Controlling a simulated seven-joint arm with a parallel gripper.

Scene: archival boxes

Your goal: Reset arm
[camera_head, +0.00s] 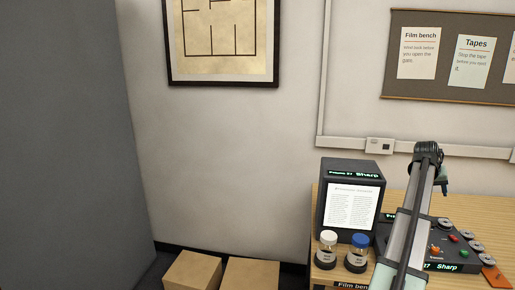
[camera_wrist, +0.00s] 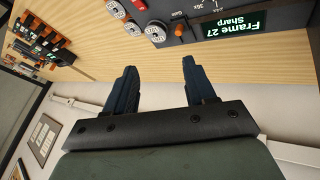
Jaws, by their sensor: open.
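My gripper (camera_wrist: 160,80) is open and empty in the wrist view, with its two dark blue fingers apart over the wooden bench top (camera_wrist: 90,45). Nothing is between the fingers. In the head view my arm rises over the bench at the right, and the gripper end (camera_head: 443,184) is partly hidden behind it. A dark control unit (camera_head: 455,253) with coloured buttons and a green "Sharp" display lies beside and partly behind the arm. It also shows in the wrist view (camera_wrist: 185,15), just beyond the fingertips.
A viewer with a lit page (camera_head: 352,205) stands on the bench (camera_head: 480,208). A white-capped jar (camera_head: 327,243) and a blue-capped jar (camera_head: 358,250) stand before it. An orange tag (camera_head: 496,277) lies at the right. Cardboard boxes (camera_head: 192,272) sit left of the bench.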

